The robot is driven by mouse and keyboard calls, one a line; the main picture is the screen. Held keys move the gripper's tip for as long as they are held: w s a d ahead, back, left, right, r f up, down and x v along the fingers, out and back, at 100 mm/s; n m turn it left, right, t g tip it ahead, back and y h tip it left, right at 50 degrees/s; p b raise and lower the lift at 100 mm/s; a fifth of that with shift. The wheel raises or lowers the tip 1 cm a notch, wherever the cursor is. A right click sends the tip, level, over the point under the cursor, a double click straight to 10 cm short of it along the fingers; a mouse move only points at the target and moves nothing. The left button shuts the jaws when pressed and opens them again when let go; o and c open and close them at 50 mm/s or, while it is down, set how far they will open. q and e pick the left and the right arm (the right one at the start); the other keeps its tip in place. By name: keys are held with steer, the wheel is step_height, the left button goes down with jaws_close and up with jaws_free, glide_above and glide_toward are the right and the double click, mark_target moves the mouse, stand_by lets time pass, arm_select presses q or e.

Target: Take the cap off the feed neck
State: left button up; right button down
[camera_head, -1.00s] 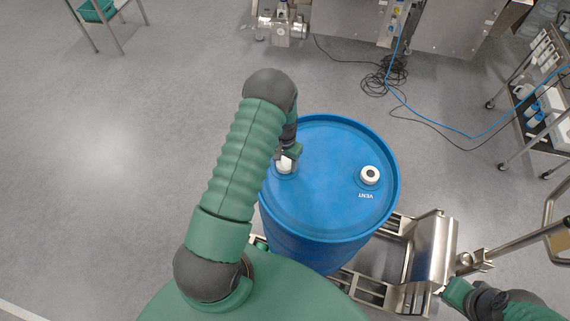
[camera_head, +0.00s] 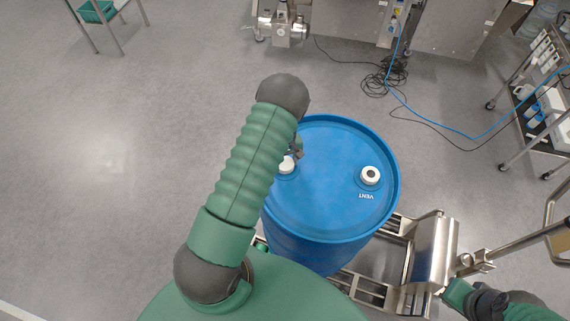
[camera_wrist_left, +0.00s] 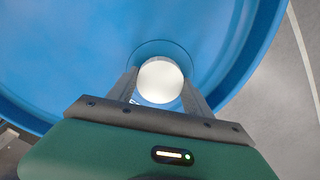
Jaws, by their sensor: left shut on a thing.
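A blue drum (camera_head: 330,215) stands upright with two white fittings on its top. The left one is the white cap (camera_head: 287,164) on the feed neck. My left gripper (camera_head: 291,160) is at this cap, its hand partly hidden by my arm. In the left wrist view the round white cap (camera_wrist_left: 160,80) sits between the two fingers, which are shut on it. I cannot tell whether it is clear of the neck. The right fitting (camera_head: 370,175) is marked VENT. My right gripper (camera_head: 447,290) is by a steel frame at lower right; its fingers are unclear.
The steel frame (camera_head: 434,249) stands close to the drum's lower right, with a bar running right. Black cables (camera_head: 384,78) and a blue hose (camera_head: 440,121) lie on the floor behind. A shelf cart (camera_head: 545,110) stands at right. Floor at left is clear.

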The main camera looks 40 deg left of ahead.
arm_select(q)
steer(key=n, duration=0.5)
steer(key=shift+w+r, duration=0.1)
steer(key=shift+w, duration=0.05)
steer(key=shift+n, duration=1)
steer(key=n, duration=0.3)
steer(key=shift+p, duration=0.3)
